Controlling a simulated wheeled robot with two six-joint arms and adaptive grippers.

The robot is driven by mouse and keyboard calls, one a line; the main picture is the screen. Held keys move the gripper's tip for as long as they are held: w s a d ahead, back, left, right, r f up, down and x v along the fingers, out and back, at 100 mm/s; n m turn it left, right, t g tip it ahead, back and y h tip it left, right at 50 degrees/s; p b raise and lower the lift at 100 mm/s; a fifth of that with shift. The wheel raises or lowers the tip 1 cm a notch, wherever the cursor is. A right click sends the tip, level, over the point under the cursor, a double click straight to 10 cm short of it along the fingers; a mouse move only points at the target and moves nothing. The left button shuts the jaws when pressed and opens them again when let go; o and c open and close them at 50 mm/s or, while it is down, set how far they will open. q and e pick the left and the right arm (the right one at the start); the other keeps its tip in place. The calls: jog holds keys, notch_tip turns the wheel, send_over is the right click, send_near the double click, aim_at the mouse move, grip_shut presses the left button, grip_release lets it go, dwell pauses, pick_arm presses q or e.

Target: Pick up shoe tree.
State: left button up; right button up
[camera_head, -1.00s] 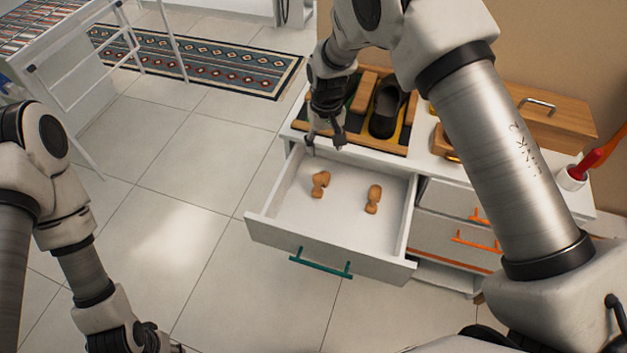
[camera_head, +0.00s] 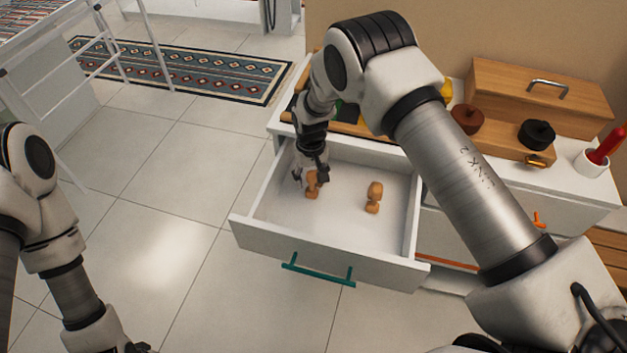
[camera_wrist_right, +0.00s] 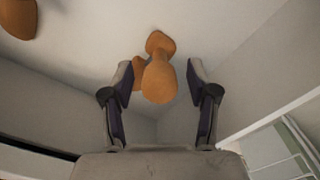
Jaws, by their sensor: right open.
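Two tan wooden shoe trees lie in the open white drawer. The left shoe tree (camera_head: 312,186) is partly hidden by my right gripper (camera_head: 311,176). In the right wrist view this shoe tree (camera_wrist_right: 158,76) sits between the two fingertips of the right gripper (camera_wrist_right: 160,80), with gaps on both sides. The right gripper is open and reaches down into the drawer. The other shoe tree (camera_head: 374,197) lies to the right in the drawer, and part of it shows at the upper left of the right wrist view (camera_wrist_right: 17,17). My left gripper (camera_head: 138,348) is cut off at the bottom edge.
The drawer (camera_head: 320,259) has a teal handle (camera_head: 317,274) and upright walls around the shoe trees. A wooden box (camera_head: 540,104), round brown and black containers and a white cup with a red handle stand on the cabinet top.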

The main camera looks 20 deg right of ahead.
jog(key=shift+s+r, duration=0.1)
jog(key=c, duration=1.1)
jog(key=shift+o, duration=0.2)
jog(key=shift+r, duration=0.1)
